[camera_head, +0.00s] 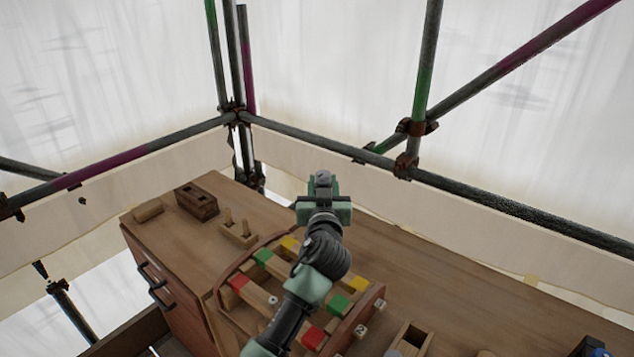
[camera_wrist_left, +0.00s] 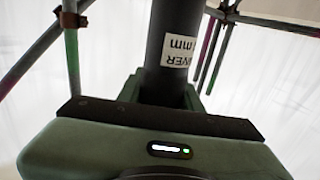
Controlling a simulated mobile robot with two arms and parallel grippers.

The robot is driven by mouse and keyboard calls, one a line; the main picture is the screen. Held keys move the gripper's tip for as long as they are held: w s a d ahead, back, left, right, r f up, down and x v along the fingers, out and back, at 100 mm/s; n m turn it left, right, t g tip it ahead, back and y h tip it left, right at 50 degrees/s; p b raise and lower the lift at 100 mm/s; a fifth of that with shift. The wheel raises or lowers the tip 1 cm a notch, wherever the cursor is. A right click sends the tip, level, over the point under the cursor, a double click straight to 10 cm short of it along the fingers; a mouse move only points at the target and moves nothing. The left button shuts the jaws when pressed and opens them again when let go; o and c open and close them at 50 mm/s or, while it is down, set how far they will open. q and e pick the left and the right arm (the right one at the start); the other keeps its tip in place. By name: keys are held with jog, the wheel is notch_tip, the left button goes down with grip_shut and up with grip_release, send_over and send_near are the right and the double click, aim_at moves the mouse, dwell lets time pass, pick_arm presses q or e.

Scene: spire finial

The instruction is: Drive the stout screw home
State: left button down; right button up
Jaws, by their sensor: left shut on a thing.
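My left gripper (camera_head: 323,195) is raised above the wooden bench, near the middle of the head view. It is shut on a dark cylindrical tool (camera_wrist_left: 176,50) with a white label ending in "VER" and "mm". In the left wrist view the tool stands up between the jaws; its far end is out of frame. In the head view a grey rounded end (camera_head: 323,178) shows at the gripper's tip. I cannot make out the stout screw in either view. My right gripper is not identifiable in view.
The bench top (camera_head: 470,290) is bare right of centre. A curved wooden rack with coloured blocks (camera_head: 338,306) lies beneath my arm. A holed block (camera_head: 196,201), a pegged block (camera_head: 238,233) and an open wooden box (camera_head: 410,340) stand around it. Scaffold poles (camera_head: 425,70) rise behind.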

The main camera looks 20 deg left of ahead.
pick_arm(q)
jog(key=shift+f, duration=0.2)
notch_tip(320, 180, down, 5)
jog(key=b, duration=0.4)
jog(key=shift+a, duration=0.15)
dwell(0.7)
jog(key=shift+f+b, duration=0.15)
jog(key=shift+b, duration=0.55)
